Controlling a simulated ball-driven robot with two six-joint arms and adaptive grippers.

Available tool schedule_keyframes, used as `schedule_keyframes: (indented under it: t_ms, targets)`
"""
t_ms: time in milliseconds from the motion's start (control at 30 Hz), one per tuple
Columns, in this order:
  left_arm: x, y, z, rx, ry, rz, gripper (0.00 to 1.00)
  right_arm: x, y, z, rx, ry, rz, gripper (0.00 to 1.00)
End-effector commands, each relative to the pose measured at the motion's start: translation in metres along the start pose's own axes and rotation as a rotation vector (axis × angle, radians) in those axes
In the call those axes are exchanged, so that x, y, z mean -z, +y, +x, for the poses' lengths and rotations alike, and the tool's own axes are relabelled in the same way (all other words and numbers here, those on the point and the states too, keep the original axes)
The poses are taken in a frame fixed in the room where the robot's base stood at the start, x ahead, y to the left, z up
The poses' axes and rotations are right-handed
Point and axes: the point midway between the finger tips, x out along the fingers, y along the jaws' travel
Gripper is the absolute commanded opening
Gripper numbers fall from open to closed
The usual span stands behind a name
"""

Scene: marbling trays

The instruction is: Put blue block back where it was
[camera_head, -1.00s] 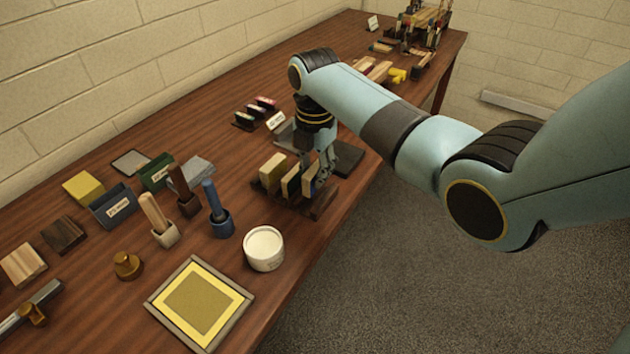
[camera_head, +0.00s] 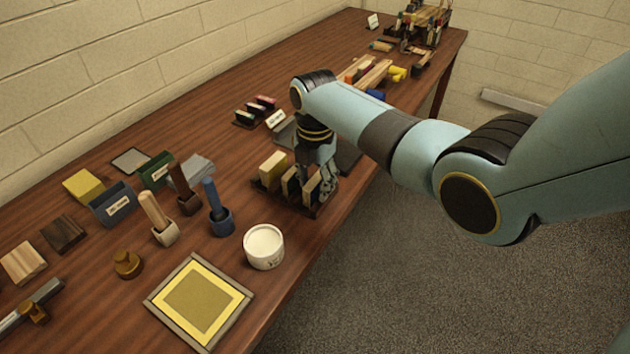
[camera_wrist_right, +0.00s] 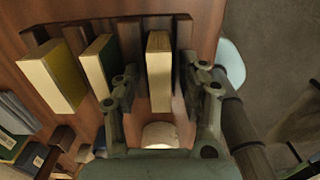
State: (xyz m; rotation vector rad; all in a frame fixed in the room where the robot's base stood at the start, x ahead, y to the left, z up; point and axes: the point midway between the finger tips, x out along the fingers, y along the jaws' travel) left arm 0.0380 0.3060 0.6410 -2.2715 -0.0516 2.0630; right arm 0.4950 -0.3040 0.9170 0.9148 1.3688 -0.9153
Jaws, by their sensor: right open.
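A dark rack (camera_head: 318,211) near the table's front edge holds a row of upright blocks. A yellow block (camera_head: 271,167) is at its left, then a dark block with a cream edge (camera_head: 290,184), then a cream-edged block (camera_head: 312,188) at the right. The blocks' dark sides are too dim to tell surely which is blue. My right gripper (camera_wrist_right: 163,88) points down over the rack, with open fingers on either side of the right-hand block (camera_wrist_right: 159,62). In the right wrist view the yellow block (camera_wrist_right: 52,75) and the middle block (camera_wrist_right: 98,68) stand left of the fingers. My left gripper is out of view.
A white tub (camera_head: 264,246) and a yellow framed screen (camera_head: 246,300) stand nearer on the table. Handled tools in holders, including a blue one (camera_head: 221,223), stand left of the rack. Small coloured blocks (camera_head: 262,103) sit farther back.

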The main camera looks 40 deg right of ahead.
Motion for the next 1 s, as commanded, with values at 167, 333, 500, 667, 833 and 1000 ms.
schedule_keyframes:
  t_ms: [167,333,500,667,833,1000]
  targets:
    - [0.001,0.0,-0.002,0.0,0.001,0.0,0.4,-0.001,0.0,-0.007,-0.002,-0.001,0.0,0.43]
    - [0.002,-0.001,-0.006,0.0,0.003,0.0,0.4,-0.001,0.0,-0.038,-0.003,-0.003,0.0,0.43]
    - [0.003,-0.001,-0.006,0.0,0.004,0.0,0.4,-0.001,0.001,-0.077,-0.004,-0.003,0.0,0.43]
    - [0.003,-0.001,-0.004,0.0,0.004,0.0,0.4,-0.001,0.001,-0.105,-0.002,-0.001,0.0,0.43]
    - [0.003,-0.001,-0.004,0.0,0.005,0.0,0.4,0.0,0.0,-0.121,-0.001,0.0,0.0,0.43]
    - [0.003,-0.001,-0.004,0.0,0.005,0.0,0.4,0.0,0.0,-0.123,0.001,0.0,0.0,0.43]
